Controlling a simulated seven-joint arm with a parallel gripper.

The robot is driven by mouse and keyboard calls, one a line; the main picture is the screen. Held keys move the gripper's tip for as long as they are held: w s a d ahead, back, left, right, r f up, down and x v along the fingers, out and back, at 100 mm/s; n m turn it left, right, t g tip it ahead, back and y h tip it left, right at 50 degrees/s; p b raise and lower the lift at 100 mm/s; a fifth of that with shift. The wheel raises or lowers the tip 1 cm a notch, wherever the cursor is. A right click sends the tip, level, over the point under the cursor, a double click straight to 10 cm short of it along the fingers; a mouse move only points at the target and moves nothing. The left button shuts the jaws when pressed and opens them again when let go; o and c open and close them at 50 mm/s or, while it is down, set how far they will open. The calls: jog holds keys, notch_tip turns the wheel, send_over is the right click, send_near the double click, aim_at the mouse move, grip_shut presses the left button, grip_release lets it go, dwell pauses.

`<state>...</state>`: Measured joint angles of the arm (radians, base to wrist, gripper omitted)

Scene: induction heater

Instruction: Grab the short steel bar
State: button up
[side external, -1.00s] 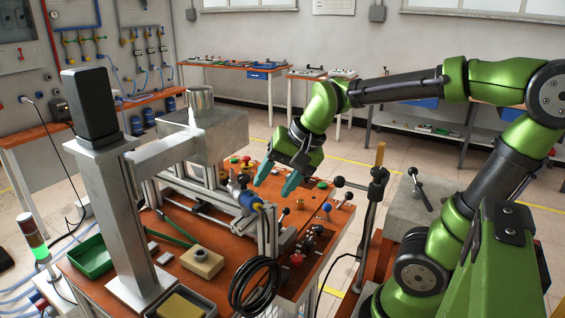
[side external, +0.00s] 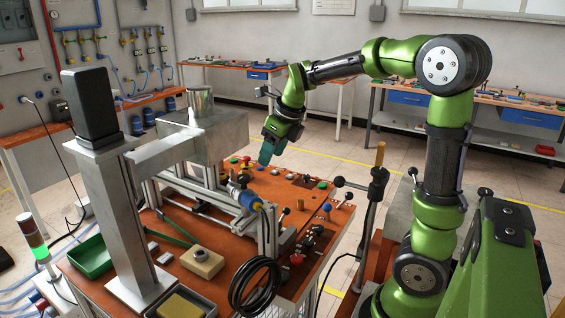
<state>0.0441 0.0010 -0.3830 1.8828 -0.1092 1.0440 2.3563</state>
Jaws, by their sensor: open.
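My gripper (side external: 267,154), with teal fingers, hangs in the air above the back right part of the orange workbench (side external: 228,262). Its fingers point down and overlap in this view; it is open, and nothing shows between them. I cannot pick out the short steel bar with certainty. Two small light grey pieces lie on the bench front, a farther one (side external: 152,246) and a nearer one (side external: 165,258), well to the left of and below my gripper in the picture; I cannot tell whether either is the bar.
A grey column (side external: 125,215) with a black box on top stands at the front left. A green tray (side external: 90,258), a black cable coil (side external: 255,288) and a lever stand (side external: 374,195) are nearby.

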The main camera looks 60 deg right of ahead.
jog(key=shift+w+a+x, duration=0.1)
jog(key=shift+a+x, duration=0.05)
jog(key=shift+x, duration=3.55)
jog(key=shift+w+a+x, duration=0.1)
jog(key=shift+x, duration=3.6)
jog(key=shift+r, duration=0.1)
grip_shut()
